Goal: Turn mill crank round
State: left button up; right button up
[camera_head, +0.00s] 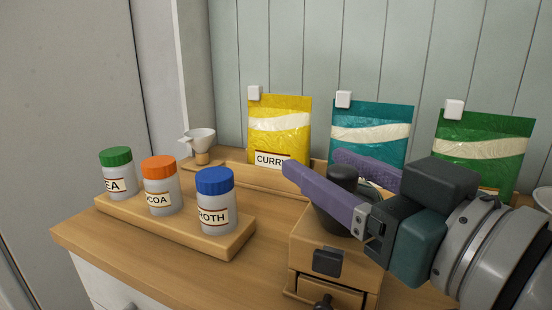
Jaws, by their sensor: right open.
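The mill (305,248) is a wooden box with a dark dome on top, a black plate on its front and a drawer with a dark knob below. A black upright knob (342,178), which looks like the crank's handle, stands above the dome. My right gripper (316,163) comes in from the right with its two purple fingers open. The fingers pass on either side of the knob, one in front and one behind. I cannot tell whether they touch it. The near finger and gripper body hide most of the crank. My left gripper is not in view.
A wooden tray (225,242) left of the mill holds jars with green, orange and blue lids. A white scoop or funnel (199,138) stands behind. Yellow (280,108), teal (370,120) and green (480,135) bags line the wall. Bare counter (80,235) shows at the front left.

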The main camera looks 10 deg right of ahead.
jog(key=shift+x, duration=0.95)
jog(key=shift+c, duration=0.2)
grip_shut()
dwell(0.6)
